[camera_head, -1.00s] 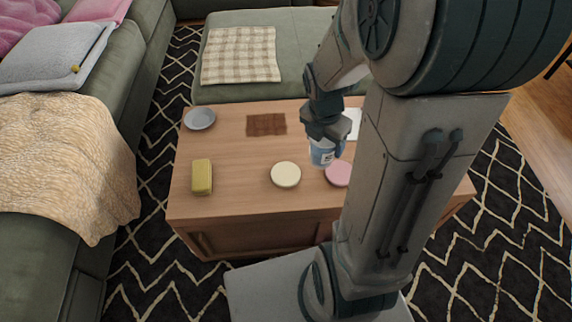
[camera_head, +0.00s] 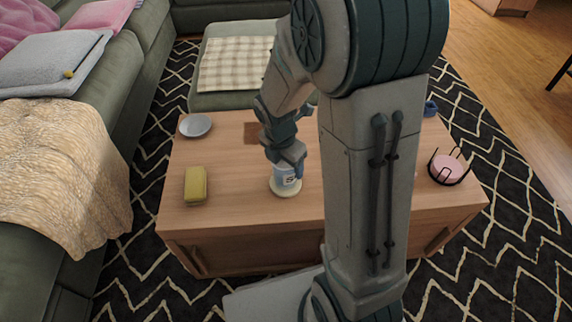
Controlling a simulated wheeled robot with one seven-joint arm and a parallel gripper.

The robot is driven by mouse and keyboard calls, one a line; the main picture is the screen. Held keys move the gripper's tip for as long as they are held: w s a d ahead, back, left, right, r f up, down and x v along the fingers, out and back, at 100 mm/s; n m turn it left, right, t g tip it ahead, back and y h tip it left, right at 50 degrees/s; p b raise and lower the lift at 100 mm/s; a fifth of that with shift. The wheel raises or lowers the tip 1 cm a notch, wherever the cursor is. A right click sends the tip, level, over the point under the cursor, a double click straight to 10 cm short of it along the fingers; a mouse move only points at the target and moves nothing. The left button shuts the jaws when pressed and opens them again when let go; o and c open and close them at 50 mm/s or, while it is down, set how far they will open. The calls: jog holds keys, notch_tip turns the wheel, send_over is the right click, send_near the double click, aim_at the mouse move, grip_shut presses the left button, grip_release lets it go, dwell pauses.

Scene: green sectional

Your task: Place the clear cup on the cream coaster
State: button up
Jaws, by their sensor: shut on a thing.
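My gripper (camera_head: 287,161) points down over the table and is shut on a pale blue and white see-through cup (camera_head: 286,178) with a dark mark on its side. The cup is upright. Its base shows within the outline of the round cream coaster (camera_head: 287,192), whose front rim is visible. I cannot tell whether the cup touches the coaster or hovers just above it. The gripper covers the top of the cup.
The wooden table (camera_head: 235,205) also carries a yellow block (camera_head: 195,184), a grey dish (camera_head: 195,125), a brown mat (camera_head: 251,133) and a black wire holder (camera_head: 462,180) with a pink disc. My arm hides the table's middle right.

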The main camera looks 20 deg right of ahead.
jog(key=o, duration=1.1)
jog(key=shift+f, duration=0.1)
jog(key=r+p, duration=0.1)
jog(key=r, duration=0.3)
jog(key=a+r+p, duration=0.1)
jog(key=r+p, duration=0.1)
jog(key=r, duration=0.2)
jog(key=s+r+p, duration=0.1)
jog(key=r+p, duration=0.1)
jog(key=r, duration=0.2)
jog(key=shift+a+r, duration=0.1)
jog(key=shift+a, duration=0.15)
jog(key=s+r+m, duration=0.1)
jog(key=s+m, duration=0.3)
jog(key=m, duration=0.4)
jog(key=s+r+m+y, duration=0.1)
jog(key=s+m, duration=0.3)
jog(key=m, duration=0.4)
jog(key=s+d+r+m, duration=0.1)
jog(key=s+r+m, duration=0.2)
jog(key=m, duration=0.5)
jog(key=shift+s+d+y, duration=0.1)
jog(key=shift+s+y, duration=0.2)
jog(key=shift+s, duration=0.55)
